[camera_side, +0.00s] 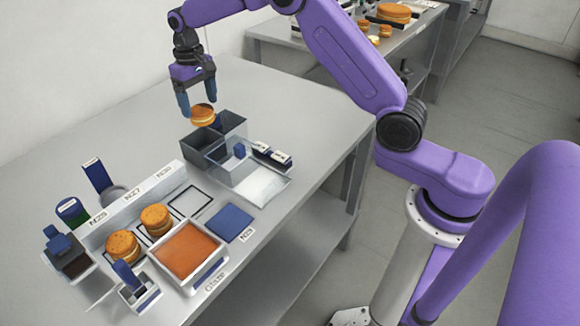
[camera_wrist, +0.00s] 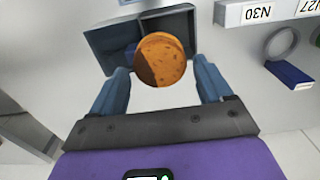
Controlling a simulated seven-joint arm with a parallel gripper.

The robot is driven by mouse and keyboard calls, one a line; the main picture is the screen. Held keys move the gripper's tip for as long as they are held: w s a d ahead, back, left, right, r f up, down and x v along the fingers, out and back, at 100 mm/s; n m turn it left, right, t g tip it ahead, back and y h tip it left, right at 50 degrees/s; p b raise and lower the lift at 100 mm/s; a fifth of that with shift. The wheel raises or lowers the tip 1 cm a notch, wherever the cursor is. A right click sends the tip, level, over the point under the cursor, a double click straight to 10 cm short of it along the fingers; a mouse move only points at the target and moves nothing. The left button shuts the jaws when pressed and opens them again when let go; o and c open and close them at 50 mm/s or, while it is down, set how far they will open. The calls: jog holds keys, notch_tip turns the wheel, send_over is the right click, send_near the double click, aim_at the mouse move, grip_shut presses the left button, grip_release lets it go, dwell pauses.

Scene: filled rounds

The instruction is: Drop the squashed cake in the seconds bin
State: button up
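A round orange-brown cake (camera_side: 203,115) is in the air just beneath my gripper (camera_side: 197,105), over or beside a dark grey divided bin (camera_side: 232,124). In the wrist view the cake (camera_wrist: 160,60) lies between and just beyond the two blue fingertips (camera_wrist: 160,72). A narrow gap shows on each side of it, so the fingers look open and not pressed on it. The cake covers part of the bin (camera_wrist: 110,40); which compartment it is over cannot be told for sure. Any squashed shape is not clear.
Two filled cakes (camera_side: 123,246) (camera_side: 155,219) stand at the front left by the label rail (camera_side: 140,200). An orange-filled tray (camera_side: 222,264) and a blue square (camera_side: 230,223) lie nearby. A clear box (camera_side: 218,172) stands before the bin. The back left of the table is free.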

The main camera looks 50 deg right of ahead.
jog(key=shift+o, duration=0.6)
notch_tip(320, 180, up, 17)
jog(key=shift+r, duration=0.2)
dwell(0.3)
